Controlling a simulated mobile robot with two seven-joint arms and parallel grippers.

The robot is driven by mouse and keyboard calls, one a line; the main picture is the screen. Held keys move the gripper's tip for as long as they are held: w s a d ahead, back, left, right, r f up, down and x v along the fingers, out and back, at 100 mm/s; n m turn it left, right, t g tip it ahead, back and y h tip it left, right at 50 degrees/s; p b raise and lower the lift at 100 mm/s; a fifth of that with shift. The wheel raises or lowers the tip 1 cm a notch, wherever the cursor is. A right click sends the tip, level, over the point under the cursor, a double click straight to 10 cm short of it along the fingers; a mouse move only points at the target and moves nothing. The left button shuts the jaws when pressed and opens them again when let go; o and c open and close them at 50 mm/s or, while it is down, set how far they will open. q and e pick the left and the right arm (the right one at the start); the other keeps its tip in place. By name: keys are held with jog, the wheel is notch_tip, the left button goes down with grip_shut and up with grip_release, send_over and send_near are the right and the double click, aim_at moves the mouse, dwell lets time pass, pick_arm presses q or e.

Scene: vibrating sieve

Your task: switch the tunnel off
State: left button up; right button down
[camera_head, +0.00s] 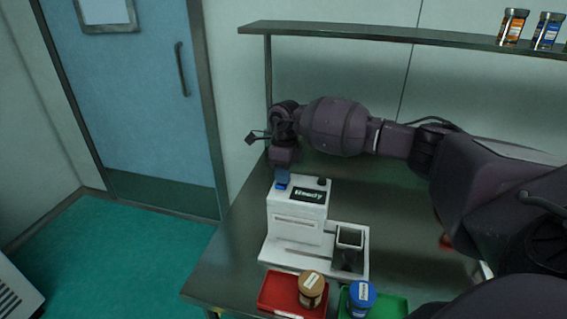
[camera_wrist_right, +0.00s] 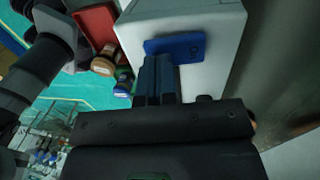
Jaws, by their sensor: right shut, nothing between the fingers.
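The tunnel is taken to be the white machine (camera_head: 297,228) on the metal table; its small dark display (camera_head: 308,195) seems to read "Ready". A blue plate (camera_wrist_right: 188,46) lies on its top face in the right wrist view, with a small round mark near one end. My right gripper (camera_head: 283,172) reaches down over the left of the machine's top. In the right wrist view the fingers (camera_wrist_right: 157,66) are together and empty, their tips at or very close to the plate's edge; I cannot tell whether they touch. My left gripper is not in view.
A red tray (camera_head: 272,293) with a brown-lidded jar (camera_head: 311,287) and a green tray (camera_head: 396,306) with a blue-lidded jar (camera_head: 361,298) stand in front of the machine. A shelf (camera_head: 380,34) with jars runs above the table. A dark square container (camera_head: 350,238) sits at the machine's right.

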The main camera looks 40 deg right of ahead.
jog(key=shift+f, duration=0.25)
